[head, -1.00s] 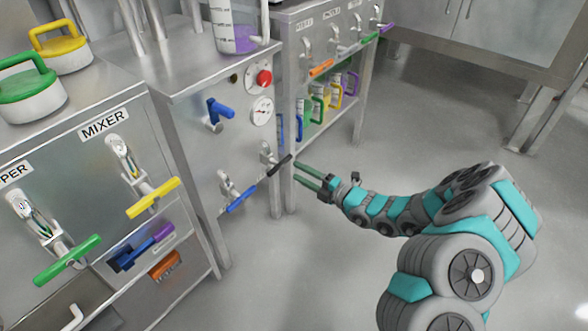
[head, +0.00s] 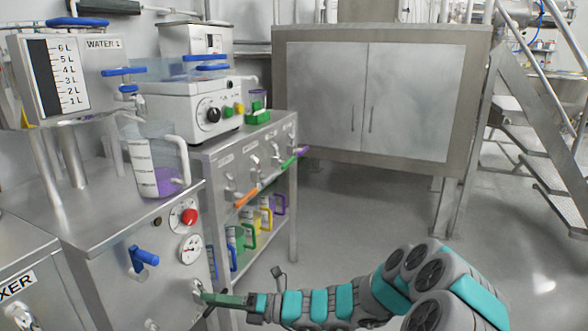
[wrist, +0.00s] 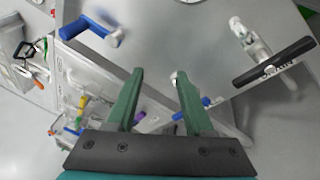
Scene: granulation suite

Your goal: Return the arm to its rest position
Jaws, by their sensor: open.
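My gripper (head: 222,299) is at the lower middle of the head view, at the end of my grey and teal arm, close to the front of the steel cabinet. In the wrist view its two green fingers (wrist: 158,105) are spread apart with nothing between them. A black-handled valve (wrist: 275,66) is at the right of the wrist view, apart from the fingers. A blue-handled valve (wrist: 98,30) is at the upper left there. In the head view a blue handle (head: 143,258) sits on the cabinet front to the left of the gripper.
A jug with purple contents (head: 158,165) stands on the steel cabinet (head: 95,215). A red button (head: 190,216) and a gauge (head: 191,248) are on its front. Colored-handled jugs (head: 249,232) stand on a shelf behind. The floor (head: 400,210) at the right is open.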

